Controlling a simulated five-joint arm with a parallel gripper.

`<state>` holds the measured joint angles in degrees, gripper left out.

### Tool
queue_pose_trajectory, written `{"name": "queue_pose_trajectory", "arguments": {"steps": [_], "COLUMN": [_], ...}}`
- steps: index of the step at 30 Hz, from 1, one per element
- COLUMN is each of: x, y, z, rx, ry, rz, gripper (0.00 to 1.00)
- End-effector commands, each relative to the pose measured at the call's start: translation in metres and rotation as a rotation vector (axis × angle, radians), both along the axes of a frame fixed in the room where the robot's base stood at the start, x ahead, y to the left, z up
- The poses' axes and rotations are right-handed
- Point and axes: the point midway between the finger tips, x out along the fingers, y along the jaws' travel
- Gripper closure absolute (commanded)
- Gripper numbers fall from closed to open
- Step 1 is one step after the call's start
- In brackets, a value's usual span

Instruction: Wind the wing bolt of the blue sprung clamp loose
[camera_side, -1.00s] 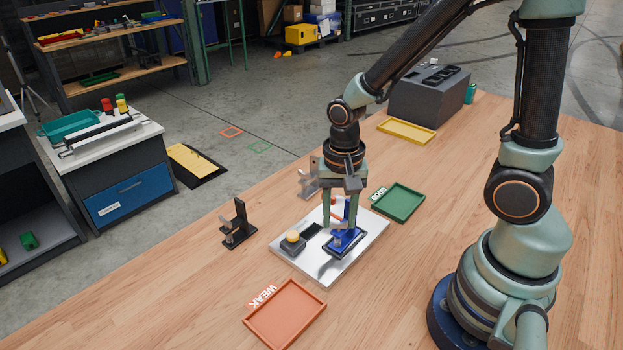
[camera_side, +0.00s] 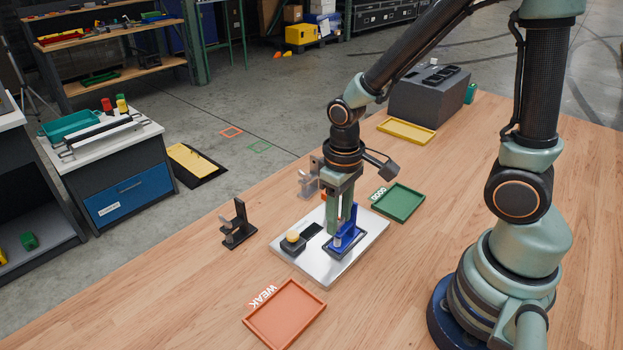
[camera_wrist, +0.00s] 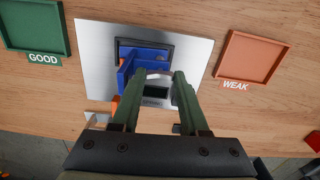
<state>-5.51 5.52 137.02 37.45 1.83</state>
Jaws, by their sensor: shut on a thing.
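The blue sprung clamp (camera_side: 349,231) stands in a dark-edged holder on the silver plate. It also shows in the wrist view (camera_wrist: 145,60), in front of my fingers. My gripper (camera_side: 338,226) points straight down at the clamp's side. In the wrist view my gripper (camera_wrist: 158,80) has its two green fingers on either side of a small pale part at the clamp, which looks like the wing bolt (camera_wrist: 158,74). The fingers are shut on it. In the side view the fingers hide the bolt, so how far it is wound cannot be told.
The silver plate (camera_side: 325,273) also carries a yellow button (camera_side: 292,237) and a dark display (camera_side: 311,230). A green GOOD tray (camera_side: 399,202) and an orange WEAK tray (camera_side: 285,315) lie beside the plate. A black bracket (camera_side: 239,226) stands to the left.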

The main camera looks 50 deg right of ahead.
Motion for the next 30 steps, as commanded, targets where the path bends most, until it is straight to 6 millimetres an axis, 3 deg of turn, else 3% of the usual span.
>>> {"name": "queue_pose_trajectory", "arguments": {"steps": [30], "x": [0.0003], "y": [0.0], "z": [0.0002], "rx": [0.0], "ry": [-0.001], "rz": [0.967], "gripper": [1.0]}}
